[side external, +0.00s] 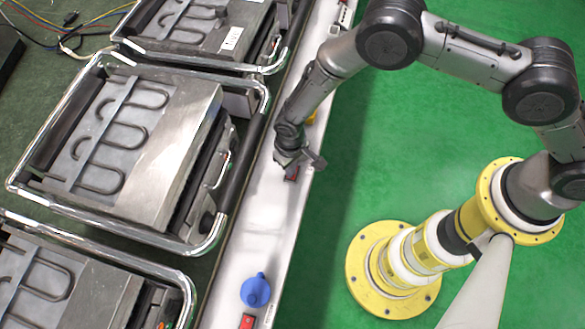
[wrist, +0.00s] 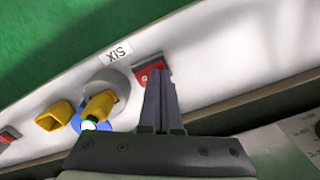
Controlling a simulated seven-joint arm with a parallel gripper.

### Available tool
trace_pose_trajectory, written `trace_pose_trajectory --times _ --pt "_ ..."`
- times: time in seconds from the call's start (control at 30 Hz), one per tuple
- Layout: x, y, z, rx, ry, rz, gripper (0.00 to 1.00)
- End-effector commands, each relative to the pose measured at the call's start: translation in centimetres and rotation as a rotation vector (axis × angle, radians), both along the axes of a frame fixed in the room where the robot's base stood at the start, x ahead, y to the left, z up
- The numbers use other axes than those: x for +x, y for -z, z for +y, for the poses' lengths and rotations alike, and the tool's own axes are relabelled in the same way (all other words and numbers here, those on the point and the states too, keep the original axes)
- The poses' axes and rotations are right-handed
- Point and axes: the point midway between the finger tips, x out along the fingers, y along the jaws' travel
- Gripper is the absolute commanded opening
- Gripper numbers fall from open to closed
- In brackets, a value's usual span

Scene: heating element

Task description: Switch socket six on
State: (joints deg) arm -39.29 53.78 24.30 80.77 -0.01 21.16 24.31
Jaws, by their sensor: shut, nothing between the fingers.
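In the wrist view an upside-down "SIX" label (wrist: 116,52) is on the white panel. Below it is a grey round socket (wrist: 118,80) with a yellow part (wrist: 101,104) and a small pale light. A red switch (wrist: 149,70) is right of the socket; my fingers partly cover it. My gripper (wrist: 160,78) is shut and empty, its tips at the switch; I cannot tell whether they touch. In the side view my gripper (side external: 290,161) is low over the white strip (side external: 268,215), beside a red switch (side external: 292,174). The switch's position is unclear.
A blue round plug (side external: 255,290) and another red switch (side external: 247,321) are nearer on the strip. Metal-framed heating units (side external: 140,150) stand left of it. The wrist view shows another red switch (wrist: 8,136) at the left edge. Green floor lies right of the strip.

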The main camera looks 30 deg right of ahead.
Motion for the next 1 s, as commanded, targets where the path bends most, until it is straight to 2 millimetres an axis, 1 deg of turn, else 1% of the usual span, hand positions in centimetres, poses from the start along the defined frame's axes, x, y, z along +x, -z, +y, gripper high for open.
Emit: trace_pose_trajectory --times 0.1,0.73,0.83,1.0 --pt "0.1 -1.0 0.0 0.001 0.0 -0.002 0.0" --pt "0.0 -5.6 0.0 0.001 0.0 -0.001 0.0" --pt "0.0 -6.1 0.0 0.0 0.0 0.0 0.0" --pt "0.0 -6.4 0.0 0.0 0.0 0.0 0.0"
